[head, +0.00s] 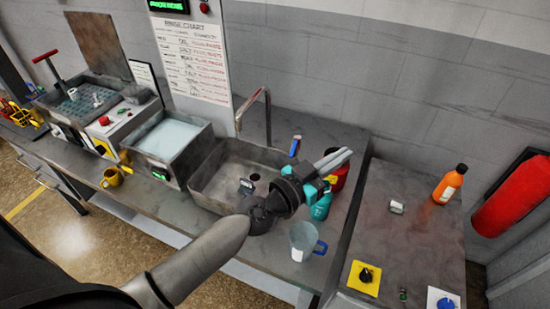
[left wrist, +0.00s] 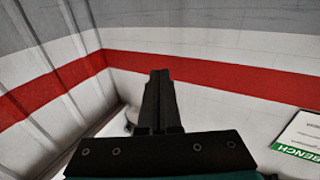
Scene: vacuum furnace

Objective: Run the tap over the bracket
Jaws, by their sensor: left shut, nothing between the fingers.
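A grey sink basin (head: 205,182) is set into the bench in the head view. A metal tap (head: 254,106) with a bent spout stands at its back edge; no water shows from it. A small grey piece (head: 246,187), which looks like the bracket, lies on the sink floor near the dark drain. My left gripper (head: 346,154) is shut and empty, raised over the right side of the sink and pointing to the right. It also shows shut in the left wrist view (left wrist: 160,74), facing a wall. My right gripper is in neither view.
A clear jug (head: 303,240) with a blue handle and a teal bottle (head: 322,207) stand right of the sink, below my gripper. A blue-topped item (head: 295,146) stands behind. A liquid bath (head: 170,138) is left. The right bench holds an orange bottle (head: 450,184) and has free room.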

